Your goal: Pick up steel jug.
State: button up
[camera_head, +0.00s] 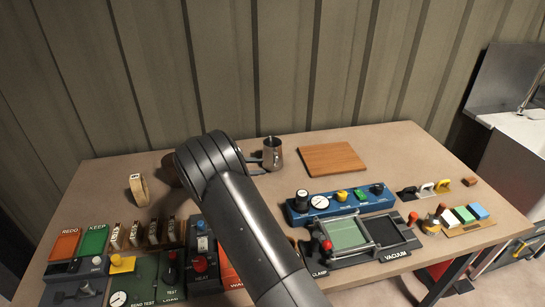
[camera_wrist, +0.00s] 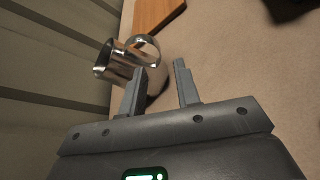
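The steel jug (camera_head: 272,153) stands upright on the table near the wall, just left of a wooden board. It is shiny metal with an open top. In the wrist view the jug (camera_wrist: 117,66) is at upper left, and a curved loop, seemingly its handle, shows on its right. My gripper (camera_wrist: 159,66) is open, with nothing between its fingers. The left finger overlaps the jug's lower edge in that view; I cannot tell if they touch. In the head view my gripper (camera_head: 260,166) is just left of the jug, partly hidden behind my arm.
The wooden board (camera_head: 332,159) lies close to the jug's right. Control panels, including a blue gauge box (camera_head: 340,203), fill the front. The corrugated wall (camera_head: 210,70) is close behind.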

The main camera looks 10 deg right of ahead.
aim_at(277, 165)
jog(key=x, duration=0.8)
jog(key=shift+w+d, duration=0.1)
jog(key=shift+d, duration=0.2)
jog(key=shift+c, duration=0.3)
grip_shut()
